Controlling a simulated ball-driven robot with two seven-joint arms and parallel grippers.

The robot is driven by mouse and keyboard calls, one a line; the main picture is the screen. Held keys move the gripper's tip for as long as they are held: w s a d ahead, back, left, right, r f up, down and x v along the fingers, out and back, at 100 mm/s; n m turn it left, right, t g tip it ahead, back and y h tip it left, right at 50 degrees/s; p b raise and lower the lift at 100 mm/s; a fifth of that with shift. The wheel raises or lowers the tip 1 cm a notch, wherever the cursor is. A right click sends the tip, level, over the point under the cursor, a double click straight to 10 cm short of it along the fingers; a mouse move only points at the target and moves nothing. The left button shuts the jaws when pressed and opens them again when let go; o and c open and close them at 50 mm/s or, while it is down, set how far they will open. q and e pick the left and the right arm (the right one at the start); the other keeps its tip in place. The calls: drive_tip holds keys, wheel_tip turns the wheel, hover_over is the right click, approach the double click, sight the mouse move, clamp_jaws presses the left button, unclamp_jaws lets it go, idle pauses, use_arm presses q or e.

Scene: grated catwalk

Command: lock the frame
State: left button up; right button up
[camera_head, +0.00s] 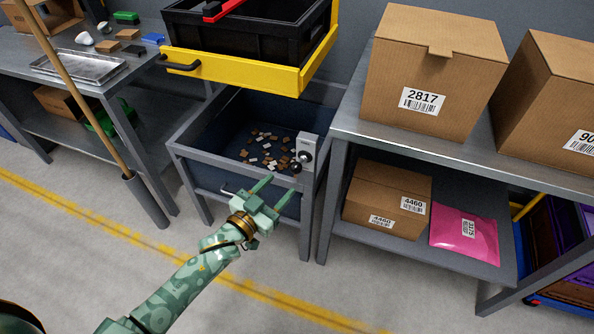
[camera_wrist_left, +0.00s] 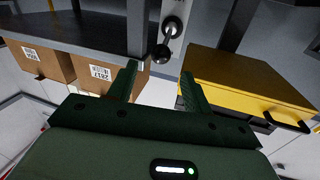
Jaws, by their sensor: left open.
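The yellow frame (camera_head: 235,74) has a black handle (camera_head: 180,66) and stands raised above a grey bin (camera_head: 190,155); its yellow panel also shows in the left wrist view (camera_wrist_left: 235,85). A light grey lock plate (camera_head: 306,147) sits at the bin's right side. It carries a round pivot and a short lever ending in a black ball knob (camera_head: 295,168); the knob also shows in the left wrist view (camera_wrist_left: 160,54). My left gripper (camera_head: 281,186) is open and empty, its fingertips just short of the knob, which appears between them in the wrist view. My right gripper is out of view.
A black crate (camera_head: 250,45) rests in the yellow frame. Several small blocks (camera_head: 268,150) lie in the bin. A shelf with cardboard boxes (camera_head: 432,75) and a pink parcel (camera_head: 465,235) stands right. A leaning pole (camera_head: 75,90) and workbench are left. The floor in front is clear.

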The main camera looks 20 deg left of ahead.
sight(293, 172)
use_arm(q)
drive_tip(key=b+x, duration=0.2)
drive_tip(key=x, duration=0.5)
drive_tip(key=shift+w+f, duration=0.1)
drive_tip(key=shift+f, duration=0.1)
drive_tip(key=shift+w+d+r, duration=0.1)
drive_tip(key=shift+w+r, duration=0.05)
drive_tip(key=shift+w, duration=0.45)
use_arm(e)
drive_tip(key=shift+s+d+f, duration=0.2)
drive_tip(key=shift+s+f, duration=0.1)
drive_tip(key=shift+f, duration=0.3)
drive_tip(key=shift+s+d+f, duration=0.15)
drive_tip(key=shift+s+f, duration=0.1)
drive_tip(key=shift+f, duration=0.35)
use_arm(q)
drive_tip(key=c, duration=0.9)
drive_tip(key=shift+b, duration=0.3)
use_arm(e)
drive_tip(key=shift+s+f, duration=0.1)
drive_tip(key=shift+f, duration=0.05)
